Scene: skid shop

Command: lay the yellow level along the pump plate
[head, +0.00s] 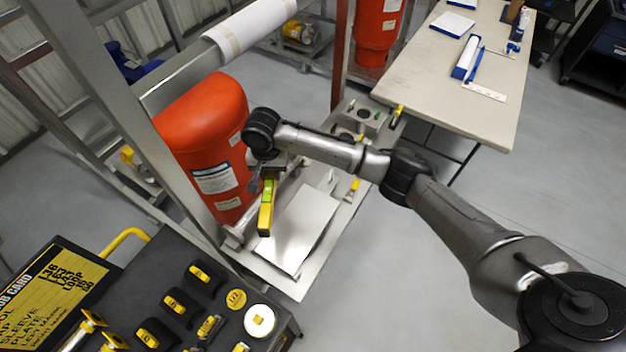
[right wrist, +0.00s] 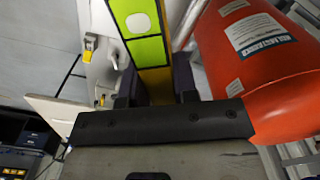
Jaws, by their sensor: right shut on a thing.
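My right gripper (head: 268,173) is shut on the yellow level (head: 265,212), holding it near one end. In the right wrist view the level (right wrist: 143,42) stands out from between the two dark fingers (right wrist: 153,88), its green window facing the camera. In the head view the level shows beside the left edge of a flat pale plate (head: 303,230), which I take for the pump plate, on the skid. Whether the level touches anything below it I cannot tell. My left gripper is not in view.
A large orange-red tank (head: 205,130) stands close left of the level, behind a grey frame post (head: 130,125). A black tool board (head: 180,300) with yellow-marked tools is at the lower left. A beige table (head: 450,85) stands at the upper right. Open floor lies right of the skid.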

